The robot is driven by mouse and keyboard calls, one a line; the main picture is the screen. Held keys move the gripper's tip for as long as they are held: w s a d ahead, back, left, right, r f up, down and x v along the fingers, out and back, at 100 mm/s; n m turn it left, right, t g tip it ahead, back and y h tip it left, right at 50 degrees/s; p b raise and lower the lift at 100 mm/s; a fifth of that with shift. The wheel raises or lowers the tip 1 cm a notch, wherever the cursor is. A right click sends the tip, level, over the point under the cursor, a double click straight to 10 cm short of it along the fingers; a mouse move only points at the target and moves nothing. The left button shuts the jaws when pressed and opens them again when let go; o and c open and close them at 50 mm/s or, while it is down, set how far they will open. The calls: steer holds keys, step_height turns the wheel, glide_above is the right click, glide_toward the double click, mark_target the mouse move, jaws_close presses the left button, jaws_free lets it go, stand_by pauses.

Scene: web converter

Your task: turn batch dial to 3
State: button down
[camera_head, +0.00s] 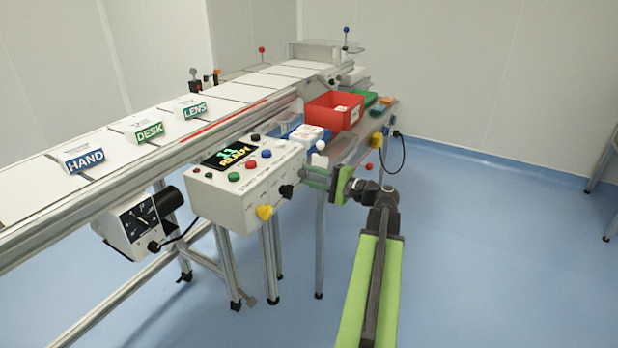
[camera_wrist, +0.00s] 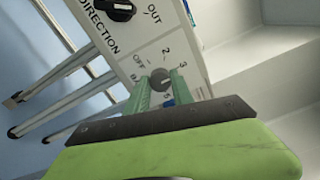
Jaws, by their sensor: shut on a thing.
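The batch dial (camera_wrist: 160,79) is a small dark round knob on the white panel face in the wrist view. The marks OFF, 2 and 3 show around it; other marks are partly covered by my fingers. The label beside it is cut to "BA". Its pointer is too small to read surely. My gripper (camera_wrist: 157,88) has its green fingers shut on the dial, one on each side. In the head view my gripper (camera_head: 308,178) reaches the right end of the white control box (camera_head: 225,196); the dial there is hidden or too small to tell.
A black direction knob (camera_wrist: 115,9) is close by on the same panel. A red bin (camera_head: 334,110) stands behind on a side table. The conveyor (camera_head: 110,150) runs along the left. Floor at right is clear.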

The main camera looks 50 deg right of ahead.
steer(key=shift+s+f, duration=0.1)
stand_by(0.3)
steer(key=c, duration=1.1)
jaws_free()
steer(key=v, duration=1.7)
steer(key=shift+s, duration=0.2)
